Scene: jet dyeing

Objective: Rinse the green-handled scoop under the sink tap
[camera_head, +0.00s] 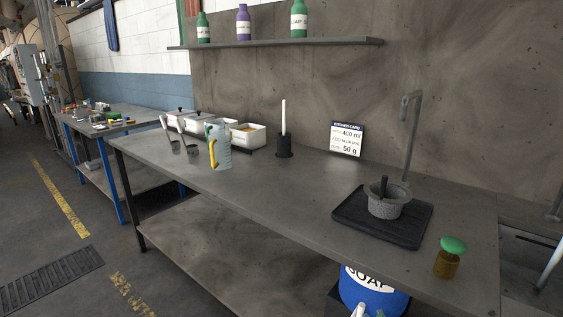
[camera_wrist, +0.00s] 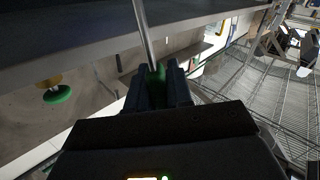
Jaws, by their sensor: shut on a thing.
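In the wrist view my gripper (camera_wrist: 157,88) is shut on the green handle of the scoop (camera_wrist: 157,72). The scoop's thin metal shaft (camera_wrist: 144,28) runs up out of the top of the picture, so its bowl is hidden. In the head view a small pale piece and a green piece show at the bottom edge, before the blue soap drum; I cannot tell whether they are the scoop. A tall grey post with a bent top (camera_head: 410,130) stands behind the mortar; I cannot tell whether it is the tap. No running water shows.
The grey bench (camera_head: 290,200) holds a mortar with pestle (camera_head: 385,206) on a black tray (camera_head: 352,214), a green-topped brass stamp (camera_head: 447,262), a measuring jug (camera_head: 222,152), white bins (camera_head: 248,138) and a card (camera_head: 347,138). The blue soap drum (camera_head: 372,293) stands below. The bench's middle is clear.

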